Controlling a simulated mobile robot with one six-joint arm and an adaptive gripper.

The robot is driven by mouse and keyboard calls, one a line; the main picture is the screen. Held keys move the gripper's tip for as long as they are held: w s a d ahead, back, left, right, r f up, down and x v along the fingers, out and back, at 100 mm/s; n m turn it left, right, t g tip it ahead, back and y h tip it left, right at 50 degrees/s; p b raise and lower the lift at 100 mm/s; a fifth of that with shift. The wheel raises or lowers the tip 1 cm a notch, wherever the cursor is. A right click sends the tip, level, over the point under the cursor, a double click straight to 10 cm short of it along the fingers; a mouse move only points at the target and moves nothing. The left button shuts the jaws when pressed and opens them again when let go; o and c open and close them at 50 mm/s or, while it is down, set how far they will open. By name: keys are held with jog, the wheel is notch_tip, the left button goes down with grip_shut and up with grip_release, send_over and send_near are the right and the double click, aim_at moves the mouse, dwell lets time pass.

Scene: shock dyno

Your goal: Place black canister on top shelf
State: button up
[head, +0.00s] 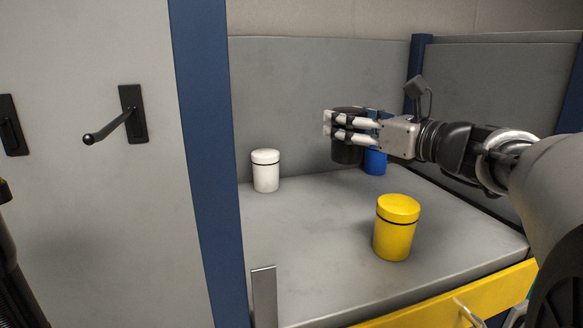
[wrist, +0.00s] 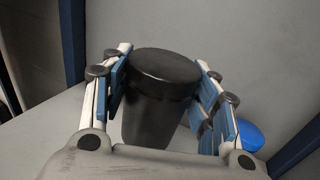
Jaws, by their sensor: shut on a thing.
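The black canister (head: 346,154) is in my gripper (head: 347,126) above the back of the grey shelf surface in the head view. My gripper is shut on it, and the fingers hide part of its upper body. In the wrist view the black canister (wrist: 161,95) is upright between the two blue-padded fingers of my gripper (wrist: 165,90). In the head view I cannot tell how far its base is above the surface.
A blue canister (head: 375,161) stands just behind and right of the black one. A white canister (head: 265,171) stands at the left, and a yellow canister (head: 397,228) at the front right. A blue post (head: 208,150) bounds the left side.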

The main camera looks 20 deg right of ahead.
aim_at(346, 162)
notch_tip(346, 162, down, 8)
jog(key=shift+f, duration=0.15)
dwell(0.3)
jog(key=shift+f+b, duration=0.15)
jog(key=shift+b, duration=0.25)
jog(key=o, duration=1.4)
jog(key=shift+r, duration=0.2)
jog(key=b+v, duration=0.1)
jog(key=v, duration=0.6)
jog(key=shift+s+f, duration=0.1)
jog(key=shift+s, duration=0.05)
